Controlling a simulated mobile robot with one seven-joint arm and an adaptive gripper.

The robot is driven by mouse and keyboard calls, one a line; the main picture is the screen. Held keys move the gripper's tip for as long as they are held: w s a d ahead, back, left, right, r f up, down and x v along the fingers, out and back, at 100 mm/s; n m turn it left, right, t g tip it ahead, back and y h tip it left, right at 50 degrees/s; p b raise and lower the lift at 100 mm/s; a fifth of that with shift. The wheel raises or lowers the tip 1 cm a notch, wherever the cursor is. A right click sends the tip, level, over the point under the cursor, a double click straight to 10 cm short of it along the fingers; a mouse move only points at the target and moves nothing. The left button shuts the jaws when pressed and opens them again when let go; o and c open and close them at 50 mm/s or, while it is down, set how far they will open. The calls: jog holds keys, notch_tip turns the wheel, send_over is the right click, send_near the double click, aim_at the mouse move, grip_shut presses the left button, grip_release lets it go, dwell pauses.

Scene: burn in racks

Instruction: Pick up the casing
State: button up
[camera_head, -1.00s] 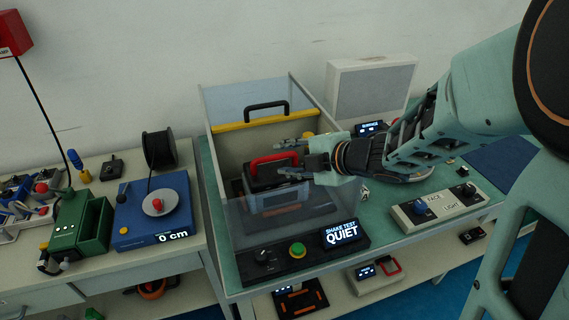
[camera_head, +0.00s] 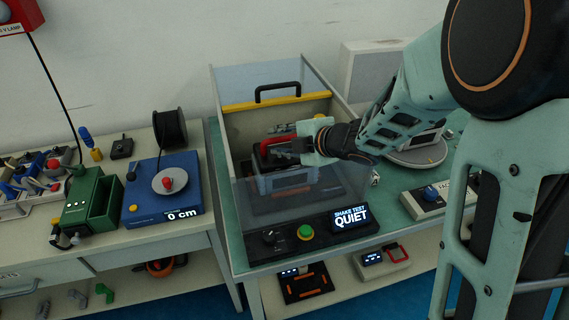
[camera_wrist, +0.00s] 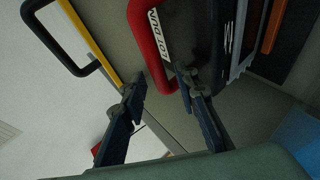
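The casing (camera_head: 285,183) is a grey-blue box with a dark top and a red handle (camera_head: 264,146). It sits inside the clear-walled shake test box (camera_head: 241,202). My gripper (camera_head: 280,141) reaches into that box from the right, at the height of the handle. In the wrist view, my gripper (camera_wrist: 161,82) has its two dark fingers apart. The labelled red handle (camera_wrist: 146,40) lies just ahead of and partly between the fingertips. I cannot tell whether a finger touches it. My gripper hides part of the casing's top in the head view.
The shake test box has a raised lid with a yellow edge (camera_head: 275,102) and black handle. Its front panel (camera_head: 306,233) reads QUIET. A blue spool unit (camera_head: 160,200) stands on the left bench. A face light unit (camera_head: 430,199) stands to the right.

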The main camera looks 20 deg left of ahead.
grip_shut()
jog(key=shift+r, duration=0.15)
